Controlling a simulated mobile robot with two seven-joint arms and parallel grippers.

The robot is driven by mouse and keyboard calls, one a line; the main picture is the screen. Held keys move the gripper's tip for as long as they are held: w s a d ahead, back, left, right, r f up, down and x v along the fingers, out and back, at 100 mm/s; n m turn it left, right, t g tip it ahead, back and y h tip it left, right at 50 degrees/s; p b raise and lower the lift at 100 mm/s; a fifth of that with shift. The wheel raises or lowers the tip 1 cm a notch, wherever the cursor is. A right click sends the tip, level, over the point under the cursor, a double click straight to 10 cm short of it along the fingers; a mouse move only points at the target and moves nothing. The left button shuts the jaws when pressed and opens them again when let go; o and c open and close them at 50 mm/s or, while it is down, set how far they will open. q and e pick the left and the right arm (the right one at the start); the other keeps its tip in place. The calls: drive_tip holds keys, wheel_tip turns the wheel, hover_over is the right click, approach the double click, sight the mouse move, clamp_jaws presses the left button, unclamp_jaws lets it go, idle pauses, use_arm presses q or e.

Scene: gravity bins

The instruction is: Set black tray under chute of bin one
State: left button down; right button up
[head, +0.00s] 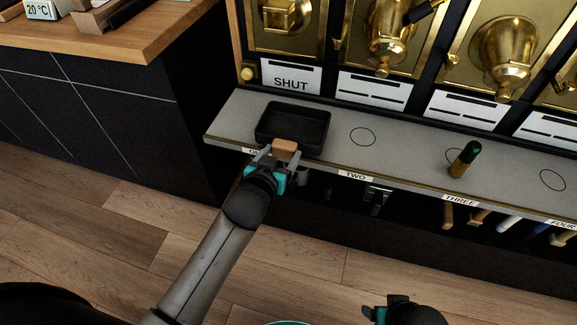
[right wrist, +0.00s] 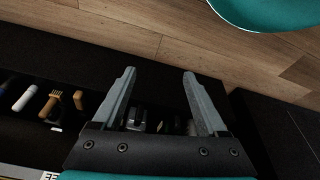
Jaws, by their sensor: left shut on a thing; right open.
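The black tray (head: 292,124) is on the grey shelf (head: 345,155) at the place labelled ONE, in front of and below the leftmost brass bin front (head: 285,25); it looks empty. I cannot tell whether its base fully rests on the shelf. A tan handle block (head: 285,147) is on its near side. My left gripper (head: 279,156) is shut on this handle. A "SHUT" card (head: 291,78) is behind the tray. My right gripper (right wrist: 158,75) is open and empty in the right wrist view, away from the tray; part of it shows at the bottom of the head view.
A bottle with a dark green top (head: 465,158) lies or leans by the circle at THREE. The circle at TWO (head: 362,137) is clear. Brushes and scoops hang below the shelf edge. A wooden counter (head: 130,45) stands at left.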

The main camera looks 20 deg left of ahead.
sight(262, 129)
use_arm(q)
drive_tip(key=w+a+b, duration=0.2)
drive_tip(key=w+a, duration=0.1)
drive_tip(key=w+a+b, duration=0.2)
drive_tip(key=w+a, duration=0.2)
drive_tip(key=shift+w+f, duration=0.15)
drive_tip(key=shift+w, duration=0.05)
drive_tip(key=shift+w+a+b, duration=0.4)
drive_tip(key=shift+w+b, duration=0.05)
drive_tip(key=shift+b, duration=0.15)
drive_tip(key=shift+f, duration=0.45)
use_arm(e)
wheel_tip(262, 129, up, 10)
drive_tip(key=w+a+t, duration=0.1)
drive_tip(key=w+t, duration=0.1)
drive_tip(key=shift+w+a+f+t+y, duration=0.2)
drive_tip(key=shift+t+y, duration=0.2)
use_arm(q)
drive_tip(key=shift+f, duration=0.55)
use_arm(e)
drive_tip(key=shift+f, duration=0.3)
use_arm(q)
drive_tip(key=shift+c, duration=0.6)
unclamp_jaws()
drive_tip(key=shift+o, duration=0.6)
drive_tip(key=shift+s+f, duration=0.1)
